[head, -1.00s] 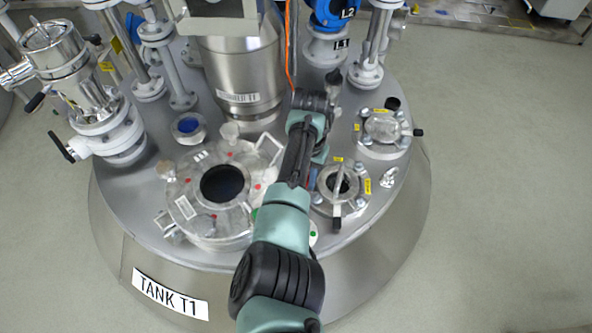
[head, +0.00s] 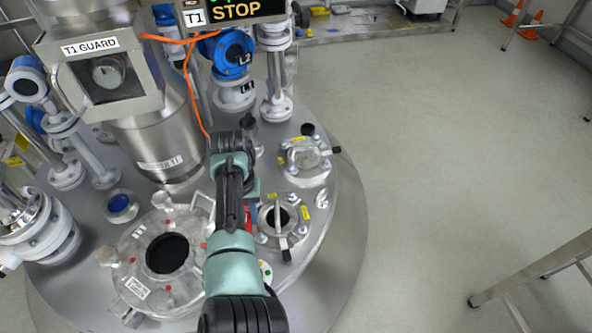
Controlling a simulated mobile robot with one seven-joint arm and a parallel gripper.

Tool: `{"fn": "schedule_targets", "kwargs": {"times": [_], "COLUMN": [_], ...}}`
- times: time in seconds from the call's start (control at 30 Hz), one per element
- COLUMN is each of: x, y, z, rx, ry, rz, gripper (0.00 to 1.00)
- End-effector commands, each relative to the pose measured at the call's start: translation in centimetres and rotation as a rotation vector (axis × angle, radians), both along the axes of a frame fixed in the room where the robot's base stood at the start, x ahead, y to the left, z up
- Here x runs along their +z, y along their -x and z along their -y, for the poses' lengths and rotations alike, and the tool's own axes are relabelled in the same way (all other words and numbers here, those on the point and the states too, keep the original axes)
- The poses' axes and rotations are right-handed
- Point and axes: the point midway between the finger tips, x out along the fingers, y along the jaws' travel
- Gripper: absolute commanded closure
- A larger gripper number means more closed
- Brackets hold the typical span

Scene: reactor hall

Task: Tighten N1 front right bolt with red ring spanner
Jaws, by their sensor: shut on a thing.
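My arm reaches in from the bottom of the head view over the tank top, and its links hide my gripper and whatever it holds. A narrow red sliver (head: 249,216) shows at the right edge of my arm, beside the near right nozzle; I cannot tell if it is the red ring spanner. The near right nozzle (head: 283,222) is a round flange with a dark opening, bolts, yellow tags and a handle across it. A second bolted nozzle (head: 305,157) stands behind it. The tags are too small to read, so I cannot tell which is N1.
The large manway (head: 136,246) with a dark opening lies left of my arm. A steel vessel (head: 160,145), the T1 guard box (head: 105,75) and blue-and-white valves (head: 231,60) stand behind. Free floor (head: 430,150) lies right, with a metal frame (head: 555,262).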

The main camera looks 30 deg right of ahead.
Motion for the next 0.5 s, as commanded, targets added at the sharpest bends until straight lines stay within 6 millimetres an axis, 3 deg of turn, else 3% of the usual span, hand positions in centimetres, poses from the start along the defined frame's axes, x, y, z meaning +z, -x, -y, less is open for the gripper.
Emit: {"fn": "schedule_targets", "kwargs": {"times": [0.17, 0.27, 0.5], "x": [0.1, 0.3, 1.0], "y": [0.0, 0.5, 4.3], "z": [0.3, 1.7, 9.4], "rx": [0.004, 0.036, 0.292], "ry": [0.002, 0.008, 0.037], "rz": [0.002, 0.003, 0.004], "gripper": [1.0, 1.0, 1.0]}}
